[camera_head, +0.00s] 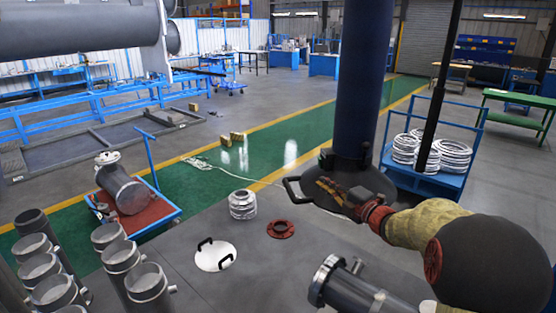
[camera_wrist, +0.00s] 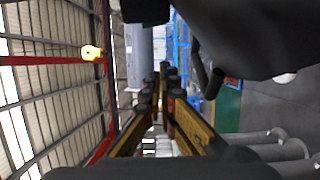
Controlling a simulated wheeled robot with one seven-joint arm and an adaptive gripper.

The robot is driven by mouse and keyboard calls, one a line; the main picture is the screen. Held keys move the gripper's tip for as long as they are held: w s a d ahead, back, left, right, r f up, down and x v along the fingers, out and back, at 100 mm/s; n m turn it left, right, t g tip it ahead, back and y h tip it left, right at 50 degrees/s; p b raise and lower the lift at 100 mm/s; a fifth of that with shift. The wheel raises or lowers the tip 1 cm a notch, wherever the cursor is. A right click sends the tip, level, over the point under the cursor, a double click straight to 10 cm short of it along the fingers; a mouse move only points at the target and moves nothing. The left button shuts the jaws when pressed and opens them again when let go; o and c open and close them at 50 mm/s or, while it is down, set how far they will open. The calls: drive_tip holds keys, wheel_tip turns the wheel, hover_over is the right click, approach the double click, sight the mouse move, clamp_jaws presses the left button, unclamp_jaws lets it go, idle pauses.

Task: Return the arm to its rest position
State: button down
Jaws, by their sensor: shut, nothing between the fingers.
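My arm reaches in from the lower right of the head view. My gripper (camera_head: 328,188) is in front of a dark round plate (camera_head: 350,202) with a black bar handle (camera_head: 292,190) on its left. The plate is at the lower end of a tall dark blue cylinder (camera_head: 364,85). In the wrist view my gripper's yellow-and-black fingers (camera_wrist: 165,75) are together with nothing between them. A dark shape (camera_wrist: 245,35) and a curved black bar (camera_wrist: 208,80) fill the upper right there. I cannot tell whether the gripper touches the plate.
A blue cart (camera_head: 420,178) with white rings stands right of the cylinder. A flanged pipe (camera_head: 355,290) lies below my arm. A white lid (camera_head: 216,256), a red ring (camera_head: 281,229) and a silver ring stack (camera_head: 242,205) lie on grey floor. Several upright pipes (camera_head: 148,283) stand lower left.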

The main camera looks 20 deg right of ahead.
drive_tip(key=shift+r, duration=0.1)
drive_tip(key=s+a+r+m+g+h, duration=0.3)
drive_tip(key=s+r+m+h, duration=0.3)
drive_tip(key=s+m+h, duration=0.45)
drive_tip(key=s+a+f+m+g+y, duration=0.1)
drive_tip(key=s+a+f+m+g, duration=0.2)
drive_tip(key=s, duration=0.7)
drive_tip(key=s+a+f+m+g+y, duration=0.2)
drive_tip(key=s+a+f+m, duration=0.2)
drive_tip(key=s+a, duration=0.3)
drive_tip(key=s+a+f+m+g+y, duration=0.2)
drive_tip(key=s+a+f+m+g, duration=0.1)
drive_tip(key=s, duration=1)
drive_tip(key=shift+s+a+f+m+g, duration=0.3)
drive_tip(key=shift+a+f+m, duration=0.25)
drive_tip(key=shift+a+f, duration=0.4)
drive_tip(key=shift+a+r, duration=0.1)
drive_tip(key=shift+r, duration=0.1)
